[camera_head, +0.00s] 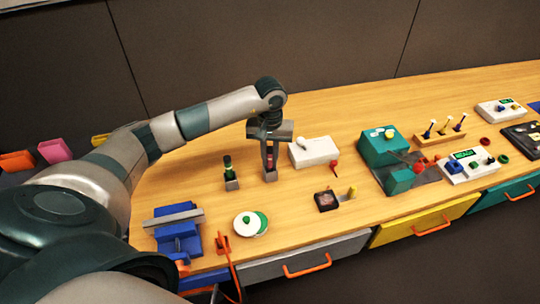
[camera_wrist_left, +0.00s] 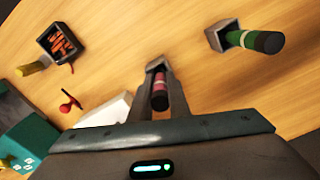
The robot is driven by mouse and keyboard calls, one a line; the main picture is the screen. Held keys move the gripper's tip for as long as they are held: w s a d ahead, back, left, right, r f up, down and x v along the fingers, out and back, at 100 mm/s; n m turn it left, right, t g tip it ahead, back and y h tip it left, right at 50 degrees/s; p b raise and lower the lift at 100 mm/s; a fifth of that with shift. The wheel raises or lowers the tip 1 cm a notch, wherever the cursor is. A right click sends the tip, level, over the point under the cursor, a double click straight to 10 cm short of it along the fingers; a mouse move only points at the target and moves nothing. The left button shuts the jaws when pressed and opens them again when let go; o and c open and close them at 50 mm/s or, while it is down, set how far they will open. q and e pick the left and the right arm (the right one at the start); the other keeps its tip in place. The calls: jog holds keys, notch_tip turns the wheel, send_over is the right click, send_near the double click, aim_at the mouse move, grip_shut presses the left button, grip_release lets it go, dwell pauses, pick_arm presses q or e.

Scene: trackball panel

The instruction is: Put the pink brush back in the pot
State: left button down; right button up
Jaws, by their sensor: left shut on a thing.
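My left gripper (camera_head: 269,158) is shut on the pink brush (camera_head: 269,163), with its fingers pointing down. The brush is close to upright, directly over a small grey pot (camera_head: 270,175). In the left wrist view the brush (camera_wrist_left: 160,92) lies between the fingers and its far end meets the pot (camera_wrist_left: 156,66). I cannot tell how deep its lower end sits in the pot, since the fingers hide part of it. My right gripper is not in view.
A green brush (camera_head: 227,165) stands in a second grey pot (camera_head: 232,184) just left. A white box (camera_head: 314,152) is close on the right. A black tray (camera_head: 327,201), a white-and-green round dish (camera_head: 251,224) and a blue vise-like device (camera_head: 178,235) are nearer the front edge.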

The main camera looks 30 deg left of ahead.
pick_arm(q)
jog(key=shift+f, duration=0.1)
jog(key=shift+b, duration=0.3)
jog(key=c, duration=1.7)
grip_release()
